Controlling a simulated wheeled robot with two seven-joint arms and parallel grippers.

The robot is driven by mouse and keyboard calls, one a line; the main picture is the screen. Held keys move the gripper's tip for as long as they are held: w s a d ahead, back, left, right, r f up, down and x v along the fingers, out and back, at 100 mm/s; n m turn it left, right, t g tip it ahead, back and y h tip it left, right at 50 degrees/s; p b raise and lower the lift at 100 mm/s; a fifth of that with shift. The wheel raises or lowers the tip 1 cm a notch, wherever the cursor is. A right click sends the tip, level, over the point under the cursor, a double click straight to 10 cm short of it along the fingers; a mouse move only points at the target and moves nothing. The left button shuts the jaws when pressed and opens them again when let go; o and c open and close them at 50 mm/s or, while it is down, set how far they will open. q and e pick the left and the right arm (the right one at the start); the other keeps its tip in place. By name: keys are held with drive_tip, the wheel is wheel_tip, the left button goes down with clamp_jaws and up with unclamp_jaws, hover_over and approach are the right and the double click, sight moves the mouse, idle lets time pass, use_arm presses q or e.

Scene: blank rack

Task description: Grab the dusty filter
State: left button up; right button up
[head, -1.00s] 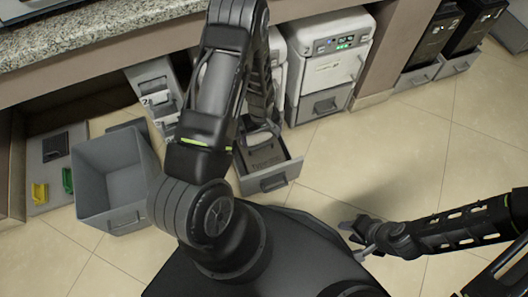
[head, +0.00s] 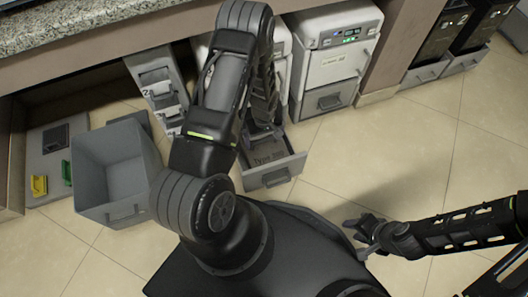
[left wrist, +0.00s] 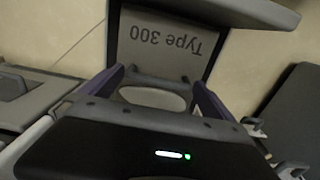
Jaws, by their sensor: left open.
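A grey filter (left wrist: 160,50) marked "Type 300" lies in the open drawer (head: 270,179) of a machine in the head view. In the left wrist view its lettering is upside down, and a rounded handle or opening shows at its near end. My left gripper (left wrist: 157,82) is open, with its purple-grey fingers on either side of that near end. I cannot tell whether they touch it. In the head view my left gripper (head: 264,134) is over the drawer, partly hidden by my arm. My right gripper (head: 362,230) hangs over the floor, far from the filter. Dust is too small to tell.
A grey open bin (head: 112,172) stands on the floor at the left. A white machine (head: 335,60) with a lit panel stands right of the drawer. Dark machines (head: 440,40) stand further right. The counter (head: 80,30) runs above. Floor at the right is clear.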

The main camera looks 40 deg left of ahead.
use_arm(q)
drive_tip(key=shift+f, duration=0.95)
drive_tip(key=shift+w+r, duration=0.1)
drive_tip(key=c, duration=1.8)
